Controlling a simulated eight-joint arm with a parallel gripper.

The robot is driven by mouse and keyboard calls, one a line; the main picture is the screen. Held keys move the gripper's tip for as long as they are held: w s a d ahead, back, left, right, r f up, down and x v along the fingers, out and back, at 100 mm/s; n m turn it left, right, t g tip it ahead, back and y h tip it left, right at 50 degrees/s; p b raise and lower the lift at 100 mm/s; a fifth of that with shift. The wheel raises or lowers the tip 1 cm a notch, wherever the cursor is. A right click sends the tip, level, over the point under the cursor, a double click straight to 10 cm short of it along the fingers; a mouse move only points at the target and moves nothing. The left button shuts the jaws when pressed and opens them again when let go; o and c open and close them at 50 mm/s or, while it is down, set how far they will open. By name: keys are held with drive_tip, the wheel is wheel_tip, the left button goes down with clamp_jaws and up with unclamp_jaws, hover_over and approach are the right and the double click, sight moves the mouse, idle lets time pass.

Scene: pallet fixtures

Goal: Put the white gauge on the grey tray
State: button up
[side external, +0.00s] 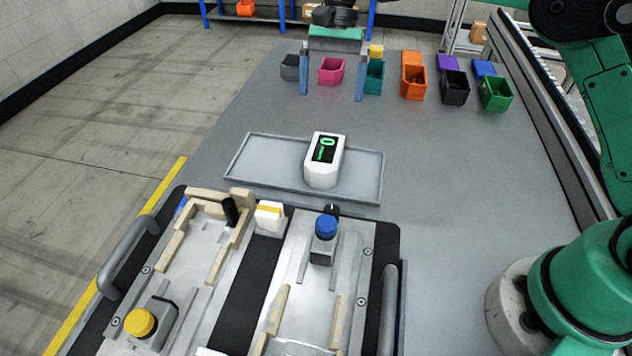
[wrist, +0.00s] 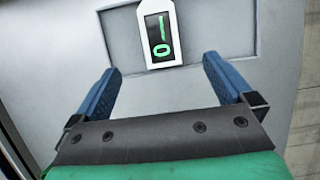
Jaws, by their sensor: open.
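The white gauge (side external: 323,172) has a black display with green marks and sits on the grey tray (side external: 258,171), right of the tray's middle in the side view. The gauge also shows in the wrist view (wrist: 147,42), at the top beyond my fingertips, with the tray's surface (wrist: 215,30) around it. My gripper (side external: 332,88) is open, with two blue fingers, and is apart from the gauge, above and behind it in the side view. In the wrist view my gripper (wrist: 159,73) has nothing between its fingers.
Several coloured bins, including an orange bin (side external: 413,82) and a green bin (side external: 496,94), stand along the back of the table. A pallet fixture with a blue knob (side external: 327,226), a yellow knob (side external: 139,322) and handles lies in front of the tray. The table right of the tray is clear.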

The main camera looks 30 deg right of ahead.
drive_tip(key=s+d+r+n+t+h, duration=0.2)
drive_tip(key=s+d+r+n+t, duration=0.1)
drive_tip(key=s+r+n+t, duration=0.25)
drive_tip(key=s+d+f+n+t+h, duration=0.1)
drive_tip(key=s+d+f+n+t, duration=0.1)
drive_tip(key=s+t, duration=0.3)
drive_tip(key=shift+s+f+n, duration=0.75)
drive_tip(key=shift+s+f, duration=0.15)
drive_tip(key=shift+s, duration=1.4)
